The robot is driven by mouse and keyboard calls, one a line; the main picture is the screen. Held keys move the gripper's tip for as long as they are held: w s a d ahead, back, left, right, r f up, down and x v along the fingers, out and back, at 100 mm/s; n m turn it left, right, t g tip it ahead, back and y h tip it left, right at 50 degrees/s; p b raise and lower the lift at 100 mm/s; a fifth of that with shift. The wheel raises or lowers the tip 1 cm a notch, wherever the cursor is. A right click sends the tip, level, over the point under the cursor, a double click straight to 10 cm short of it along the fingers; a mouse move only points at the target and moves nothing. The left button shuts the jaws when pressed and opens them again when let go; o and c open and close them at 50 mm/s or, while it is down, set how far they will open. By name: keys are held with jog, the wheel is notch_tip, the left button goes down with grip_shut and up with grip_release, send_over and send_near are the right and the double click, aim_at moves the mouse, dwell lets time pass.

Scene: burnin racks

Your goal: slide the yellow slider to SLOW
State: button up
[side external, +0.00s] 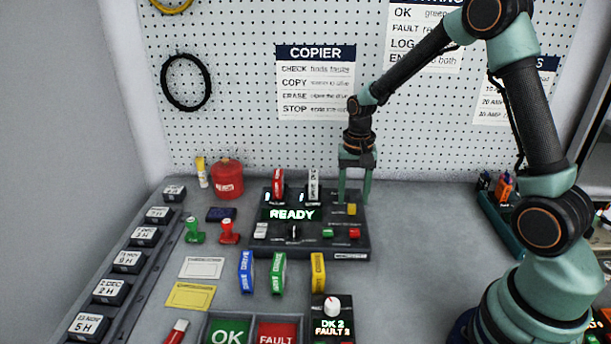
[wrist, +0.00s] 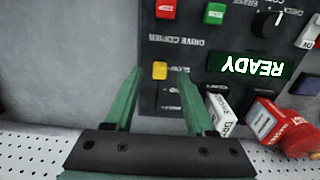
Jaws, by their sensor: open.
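The yellow slider (side external: 352,209) sits at the right side of the black copier panel (side external: 312,244). In the wrist view the yellow slider (wrist: 159,70) shows near the middle, upside down with the panel's labels. One label beside it seems to read SLOW; the others there are too small to read surely. My gripper (side external: 354,198) is open and points down above the panel's right side. In the wrist view my gripper (wrist: 161,76) has one green finger on each side of the slider. I cannot tell whether either finger touches it. The gripper holds nothing.
The panel carries a lit READY display (side external: 292,214), a red button (side external: 355,233) and a green button (side external: 328,233). A red cartridge (side external: 278,183) and a white cartridge (side external: 313,183) stand at its back.

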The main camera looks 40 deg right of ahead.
aim_at(352, 207)
notch_tip(352, 207, up, 9)
jog(key=shift+r, duration=0.15)
dwell(0.4)
jog(key=s+a+r+n+t, duration=0.5)
jog(key=s+a+r+n, duration=0.3)
jog(key=s, duration=0.4)
jog(key=shift+a+r+n+t, duration=0.2)
jog(key=shift+a+n+t, duration=0.1)
jog(key=shift+a+n, duration=0.2)
